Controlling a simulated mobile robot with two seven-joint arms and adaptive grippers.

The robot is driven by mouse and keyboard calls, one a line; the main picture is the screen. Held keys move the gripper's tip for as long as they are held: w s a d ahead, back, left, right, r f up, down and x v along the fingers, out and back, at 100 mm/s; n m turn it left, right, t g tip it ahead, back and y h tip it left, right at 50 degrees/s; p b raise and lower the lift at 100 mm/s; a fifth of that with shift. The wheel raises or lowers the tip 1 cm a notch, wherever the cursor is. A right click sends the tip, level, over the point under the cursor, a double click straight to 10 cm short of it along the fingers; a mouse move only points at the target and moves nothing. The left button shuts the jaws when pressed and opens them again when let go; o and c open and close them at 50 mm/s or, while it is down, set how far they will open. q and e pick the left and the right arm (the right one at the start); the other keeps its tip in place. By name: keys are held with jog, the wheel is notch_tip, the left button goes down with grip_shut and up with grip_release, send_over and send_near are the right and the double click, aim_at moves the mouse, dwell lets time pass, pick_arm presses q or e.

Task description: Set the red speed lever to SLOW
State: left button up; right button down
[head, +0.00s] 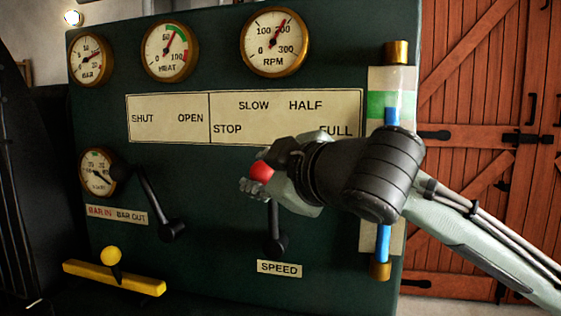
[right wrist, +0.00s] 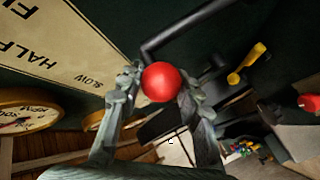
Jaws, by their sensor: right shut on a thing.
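The red speed lever stands on the dark green panel above the SPEED plate. Its black arm (head: 273,222) rises from a pivot and leans slightly left, and its red ball knob (head: 262,171) lies roughly in line with the word SLOW on the cream plate (head: 230,102). My right gripper (head: 257,173) is shut on the knob. In the right wrist view the red knob (right wrist: 162,82) sits between the two fingers, with SLOW printed nearby. My forearm partly covers FULL. My left gripper is not in view.
A second black lever (head: 150,192) stands left, by the SHUT and OPEN marks. A yellow bar (head: 113,279) with a yellow knob juts out at lower left. A blue sight tube (head: 383,243) runs behind my right arm. The RPM gauge (head: 273,42) is above.

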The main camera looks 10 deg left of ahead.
jog(key=a, duration=0.1)
jog(key=a+f+n+h, duration=0.1)
jog(key=shift+a+g, duration=0.3)
jog(key=shift+g, duration=0.1)
jog(key=c, duration=1)
grip_release()
jog(key=shift+w, duration=0.1)
jog(key=shift+r, duration=0.1)
jog(key=shift+r, duration=0.1)
jog(key=v, duration=1.2)
